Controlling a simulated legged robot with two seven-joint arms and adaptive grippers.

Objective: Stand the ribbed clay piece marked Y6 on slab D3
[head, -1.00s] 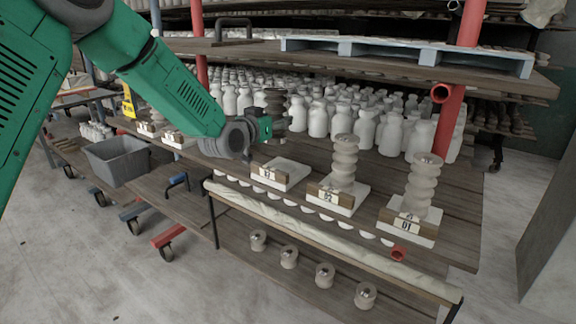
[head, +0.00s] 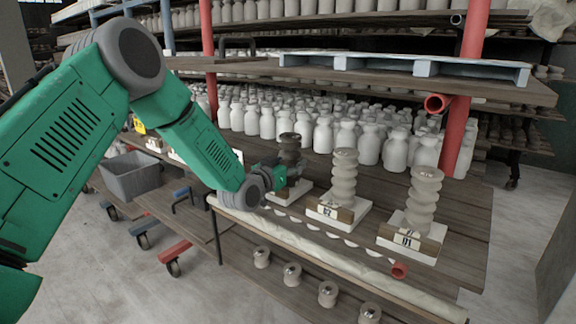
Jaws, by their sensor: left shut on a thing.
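My left gripper (head: 283,174) is shut on a dark ribbed clay piece (head: 289,146), which stands upright. The mark on it cannot be read from here. The piece is over a white slab (head: 302,186), the left one of three nearby slabs in the head view. My gripper and wrist cover that slab's label and the foot of the piece, so I cannot tell whether the piece touches the slab. My right gripper is not in view.
Pale ribbed pieces stand on the middle slab (head: 323,214) and the right slab (head: 384,241), close to the right. Many white bottles (head: 322,136) stand behind. A red post (head: 472,60) and an upper shelf with a pale blue pallet (head: 400,69) are above.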

